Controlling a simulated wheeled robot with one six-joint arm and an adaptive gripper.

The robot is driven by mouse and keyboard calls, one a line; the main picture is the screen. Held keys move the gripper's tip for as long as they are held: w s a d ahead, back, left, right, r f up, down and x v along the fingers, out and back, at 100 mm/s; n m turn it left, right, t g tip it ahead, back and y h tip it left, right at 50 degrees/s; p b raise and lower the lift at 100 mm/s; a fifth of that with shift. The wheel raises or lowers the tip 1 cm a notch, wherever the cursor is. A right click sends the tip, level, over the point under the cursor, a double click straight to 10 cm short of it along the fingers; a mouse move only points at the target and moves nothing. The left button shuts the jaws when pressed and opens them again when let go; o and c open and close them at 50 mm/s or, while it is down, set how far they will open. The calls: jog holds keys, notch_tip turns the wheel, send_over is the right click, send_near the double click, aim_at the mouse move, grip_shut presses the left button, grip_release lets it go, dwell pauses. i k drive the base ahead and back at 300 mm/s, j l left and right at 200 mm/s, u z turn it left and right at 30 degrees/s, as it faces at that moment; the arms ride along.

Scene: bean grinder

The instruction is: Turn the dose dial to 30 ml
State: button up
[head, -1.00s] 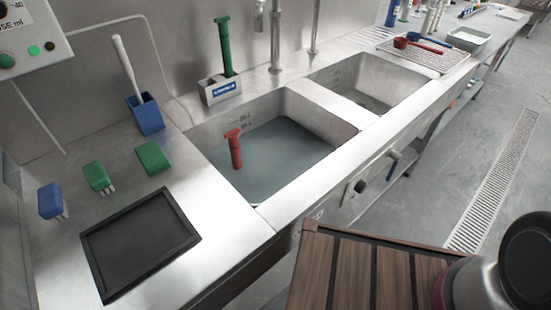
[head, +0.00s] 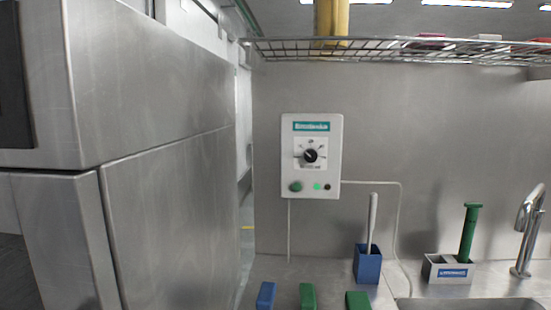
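The dose dial (head: 310,156) is a small black round knob with a scale on a white control box (head: 330,186) mounted on the steel back wall. The scale numbers are too small to read, and I cannot tell the setting the knob points to. Below the dial are a green button (head: 295,187), a lit green lamp (head: 316,187) and a small dark one (head: 327,187). A teal label (head: 311,126) is at the top of the box. My gripper is not in view now.
A large steel cabinet (head: 165,150) fills the left. A wire shelf (head: 400,45) runs above the box. Below are a blue holder with a white-handled brush (head: 367,262), blue and green blocks, a grey holder (head: 440,268) with a green handle, and a tap (head: 528,225). The wall around the box is clear.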

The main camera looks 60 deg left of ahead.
aim_at(311, 156)
jog(key=i+u, duration=0.1)
jog(key=u, duration=1.8)
